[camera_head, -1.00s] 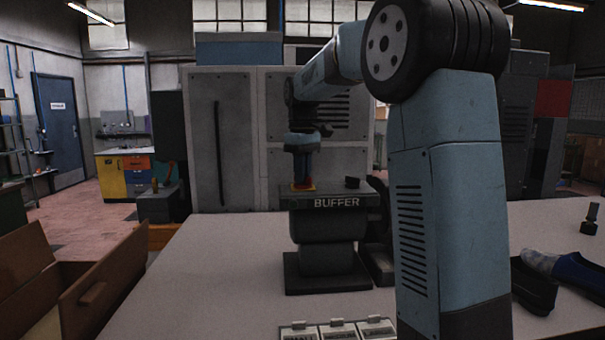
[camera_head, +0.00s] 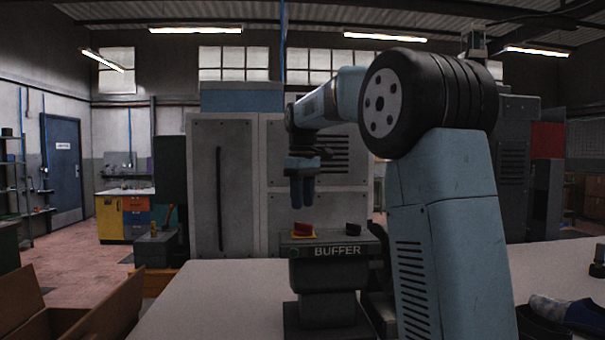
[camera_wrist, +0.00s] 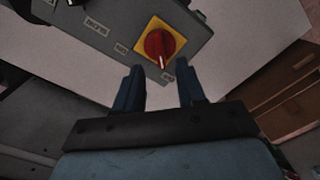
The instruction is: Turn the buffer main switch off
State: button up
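The buffer (camera_head: 335,272) is a dark grey machine on the bench. Its main switch (camera_head: 303,230) is a red knob on a yellow plate on top, at the left end. In the wrist view the red knob (camera_wrist: 158,45) has a pale mark at its lower end, pointing toward a small label (camera_wrist: 168,77) that I cannot read surely. A second label (camera_wrist: 121,48) lies to the left of the plate. My gripper (camera_head: 301,203) hangs above the switch, clear of it. In the wrist view its two blue fingers (camera_wrist: 160,90) are apart with nothing between them.
A black knob (camera_head: 353,229) sits on the buffer's right end. An open cardboard box (camera_head: 100,310) is at the lower left. The bench left of the buffer is clear.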

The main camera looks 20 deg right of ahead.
aim_at(303, 224)
notch_tip(303, 224, up, 8)
jog(key=shift+f, duration=0.1)
dwell(0.4)
jog(key=s+f+m+t, duration=0.2)
jog(key=s+f, duration=0.1)
jog(key=s, duration=0.6)
jog(key=s+f+m+t, duration=0.15)
jog(key=s+f, duration=0.25)
jog(key=s, duration=0.5)
jog(key=s+f+m+t, duration=0.2)
jog(key=s+f+m, duration=0.1)
jog(key=s+f, duration=1.2)
jog(key=shift+m, duration=0.25)
